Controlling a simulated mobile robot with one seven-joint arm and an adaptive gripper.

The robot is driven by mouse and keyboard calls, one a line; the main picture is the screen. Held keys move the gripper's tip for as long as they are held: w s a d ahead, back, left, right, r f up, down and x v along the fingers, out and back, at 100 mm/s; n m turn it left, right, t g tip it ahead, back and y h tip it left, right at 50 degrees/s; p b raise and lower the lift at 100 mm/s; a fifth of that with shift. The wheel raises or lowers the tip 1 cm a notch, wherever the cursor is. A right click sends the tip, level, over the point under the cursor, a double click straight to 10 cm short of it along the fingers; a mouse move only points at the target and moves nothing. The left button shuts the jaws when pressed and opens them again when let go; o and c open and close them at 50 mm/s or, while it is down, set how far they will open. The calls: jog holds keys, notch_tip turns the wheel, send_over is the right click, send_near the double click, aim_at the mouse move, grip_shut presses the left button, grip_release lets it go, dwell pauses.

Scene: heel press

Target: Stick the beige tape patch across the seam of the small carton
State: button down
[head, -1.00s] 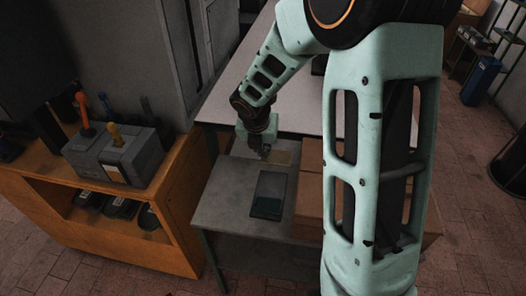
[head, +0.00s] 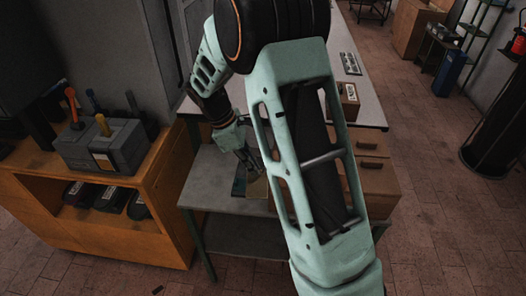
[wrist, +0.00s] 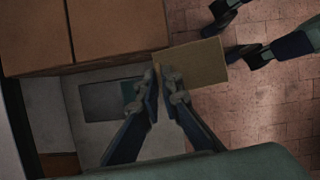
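The beige tape patch (wrist: 203,63) is a flat rectangle at the fingertips of my gripper (wrist: 161,76) in the wrist view. The fingers are nearly together on its near edge, and the patch overlaps the floor beyond the table edge in that view. A small brown carton (head: 348,98) with a pale label stands on the far white table. Its seam cannot be made out. My arm hides part of the table.
A dark panel (wrist: 108,101) lies on the grey table (head: 205,190). An orange cabinet (head: 165,205) with a grey tool caddy (head: 110,150) stands left.

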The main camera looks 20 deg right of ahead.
aim_at(258, 185)
jog(key=m, duration=0.2)
jog(key=s+m+g+y, duration=0.1)
jog(key=m, duration=0.1)
jog(key=m+g, duration=0.1)
jog(key=m, duration=0.1)
jog(key=shift+s+d+f, duration=0.15)
jog(key=shift+s+f, duration=0.05)
jog(key=shift+s, duration=0.1)
jog(key=m+y, duration=0.1)
jog(key=m, duration=0.1)
jog(key=s+m+y, duration=0.1)
jog(key=m, duration=0.1)
jog(key=m+g, duration=0.1)
jog(key=m, duration=0.2)
jog(key=shift+s+f+y, duration=0.15)
jog(key=shift+s+y, duration=0.25)
jog(key=shift+m+y, duration=0.3)
jog(key=shift+m, duration=0.5)
notch_tip(258, 185, down, 6)
jog(key=b, duration=0.6)
jog(key=shift+s, duration=0.1)
jog(key=shift+f+b, duration=0.25)
jog(key=shift+b, duration=0.1)
